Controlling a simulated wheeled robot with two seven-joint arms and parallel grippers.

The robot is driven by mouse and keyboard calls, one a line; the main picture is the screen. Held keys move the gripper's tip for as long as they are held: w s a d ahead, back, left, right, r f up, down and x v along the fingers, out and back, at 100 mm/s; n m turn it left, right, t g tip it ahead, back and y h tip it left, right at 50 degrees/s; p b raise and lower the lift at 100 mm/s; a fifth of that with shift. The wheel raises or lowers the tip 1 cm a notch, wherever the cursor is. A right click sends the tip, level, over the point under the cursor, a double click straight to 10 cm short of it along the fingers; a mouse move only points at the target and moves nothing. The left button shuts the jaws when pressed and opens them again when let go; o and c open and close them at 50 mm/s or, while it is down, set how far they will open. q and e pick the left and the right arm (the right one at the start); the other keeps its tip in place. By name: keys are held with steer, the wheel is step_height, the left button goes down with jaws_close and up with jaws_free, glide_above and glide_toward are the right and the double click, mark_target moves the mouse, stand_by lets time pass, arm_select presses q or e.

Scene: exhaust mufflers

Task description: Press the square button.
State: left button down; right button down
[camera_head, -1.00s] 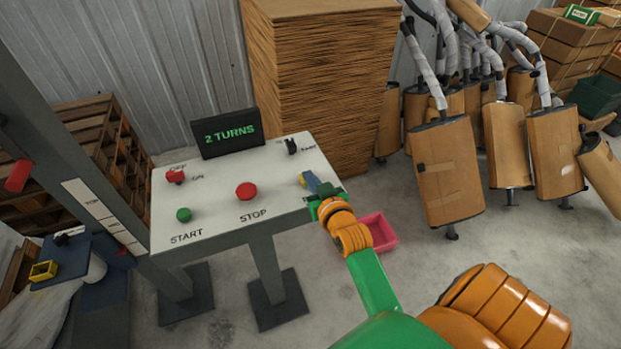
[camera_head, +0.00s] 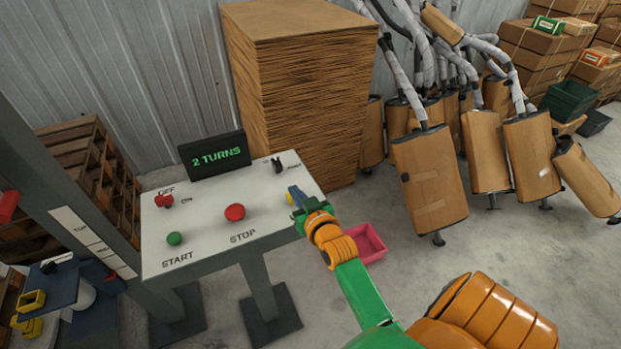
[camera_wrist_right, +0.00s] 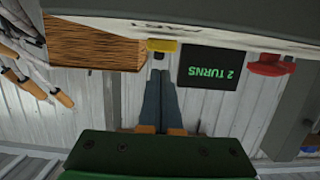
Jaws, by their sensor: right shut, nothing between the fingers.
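The white control panel (camera_head: 205,205) stands at the middle left in the head view. A yellow button (camera_head: 290,198) is near its right edge, partly hidden by my right gripper (camera_head: 293,190). The yellow button also shows edge-on in the right wrist view (camera_wrist_right: 162,45), flat and straight-sided. My right gripper is shut and empty, with its blue-grey fingertips (camera_wrist_right: 159,74) close to the yellow button. I cannot tell whether they touch. A round red STOP button (camera_head: 235,212) and a round green START button (camera_head: 174,239) are on the panel's left and middle. My left gripper is not in view.
A display (camera_head: 214,156) reading "2 TURNS" stands at the panel's back. A red switch (camera_head: 164,201) marked OFF/ON and a black knob (camera_head: 277,165) are on the panel. A pink bin (camera_head: 368,243) lies beyond my right forearm.

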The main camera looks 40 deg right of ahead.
steer(key=shift+s+a+r+b, duration=0.15)
steer(key=shift+s+r+b, duration=0.15)
steer(key=shift+s, duration=0.2)
steer(key=shift+s+a+r+b, duration=0.1)
steer(key=shift+s+r+b, duration=0.2)
steer(key=shift+s, duration=0.2)
arm_select(q)
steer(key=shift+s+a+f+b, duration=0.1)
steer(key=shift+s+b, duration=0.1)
steer(key=shift+b, duration=0.25)
arm_select(e)
steer(key=v, duration=0.8)
steer(key=shift+s+r, duration=0.15)
steer(key=shift+r, duration=0.1)
steer(key=shift+a, duration=0.1)
